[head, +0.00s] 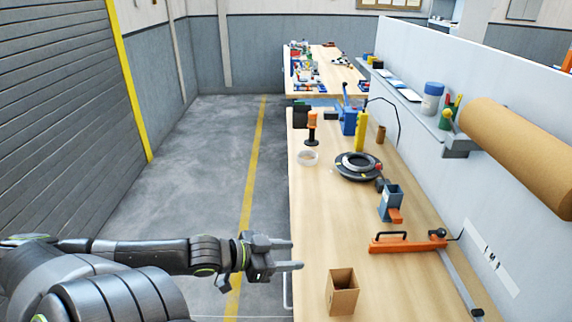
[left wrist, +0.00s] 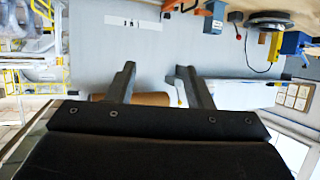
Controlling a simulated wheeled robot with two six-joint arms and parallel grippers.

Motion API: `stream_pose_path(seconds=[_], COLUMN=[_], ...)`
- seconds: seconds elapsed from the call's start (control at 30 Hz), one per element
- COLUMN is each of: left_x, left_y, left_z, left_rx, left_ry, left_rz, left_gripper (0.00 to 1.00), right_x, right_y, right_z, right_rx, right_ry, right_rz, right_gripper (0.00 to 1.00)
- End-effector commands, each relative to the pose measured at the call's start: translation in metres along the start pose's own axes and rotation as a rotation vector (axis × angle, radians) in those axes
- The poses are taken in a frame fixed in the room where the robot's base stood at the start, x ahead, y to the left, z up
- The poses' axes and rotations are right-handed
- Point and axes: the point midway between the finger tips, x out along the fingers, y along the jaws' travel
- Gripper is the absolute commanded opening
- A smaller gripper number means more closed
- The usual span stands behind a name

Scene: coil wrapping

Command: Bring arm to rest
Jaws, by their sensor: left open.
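My left arm comes in from the lower left of the head view. Its gripper (head: 285,254) is stretched out to the right, at the left edge of the wooden workbench (head: 345,235). In the left wrist view the two fingers of the gripper (left wrist: 155,82) stand apart with nothing between them. The wall and the brown paper roll (left wrist: 145,98) show behind the fingers. My right gripper is in neither view.
A cardboard box (head: 342,292) stands on the bench right of my left gripper. An orange tool (head: 408,244), a blue holder (head: 390,203) and a dark round turntable (head: 358,168) stand farther along. The floor left of the bench is clear.

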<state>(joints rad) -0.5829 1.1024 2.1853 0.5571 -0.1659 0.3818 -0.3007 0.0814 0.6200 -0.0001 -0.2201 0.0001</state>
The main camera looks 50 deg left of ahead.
Motion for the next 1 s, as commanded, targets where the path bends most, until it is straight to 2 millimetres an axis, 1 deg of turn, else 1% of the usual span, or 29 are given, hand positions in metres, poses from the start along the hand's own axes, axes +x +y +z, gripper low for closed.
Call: stream_pose_path(seconds=[0.53, 0.6, 0.67, 0.77, 0.83, 0.87, 0.9, 0.97, 1.0], left_x=[-0.001, 0.0, 0.002, 0.009, 0.015, 0.016, 0.018, 0.02, 0.02], left_y=[0.0, -0.003, -0.012, -0.039, -0.064, -0.075, -0.088, -0.105, -0.113], left_z=[0.001, 0.004, 0.014, 0.047, 0.083, 0.102, 0.128, 0.168, 0.197], left_rx=[0.0, 0.0, -0.002, -0.009, -0.017, -0.021, -0.03, -0.041, -0.05], left_ry=[0.0, -0.002, -0.006, -0.026, -0.053, -0.069, -0.094, -0.137, -0.169], left_rz=[0.0, -0.01, -0.033, -0.112, -0.19, -0.225, -0.272, -0.335, -0.374], left_gripper=[0.47, 0.47, 0.47, 0.47, 0.47, 0.47, 0.47, 0.47, 0.47], right_x=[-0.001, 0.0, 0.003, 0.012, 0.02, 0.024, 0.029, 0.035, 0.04], right_y=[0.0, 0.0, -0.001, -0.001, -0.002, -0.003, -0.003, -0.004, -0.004], right_z=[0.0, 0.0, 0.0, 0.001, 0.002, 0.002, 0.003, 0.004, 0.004], right_rx=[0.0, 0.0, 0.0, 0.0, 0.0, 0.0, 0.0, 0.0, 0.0], right_ry=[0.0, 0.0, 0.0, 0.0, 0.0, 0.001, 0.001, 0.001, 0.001], right_rz=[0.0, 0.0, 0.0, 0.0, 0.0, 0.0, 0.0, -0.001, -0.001], right_gripper=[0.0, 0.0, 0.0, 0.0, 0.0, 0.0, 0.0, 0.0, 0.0])
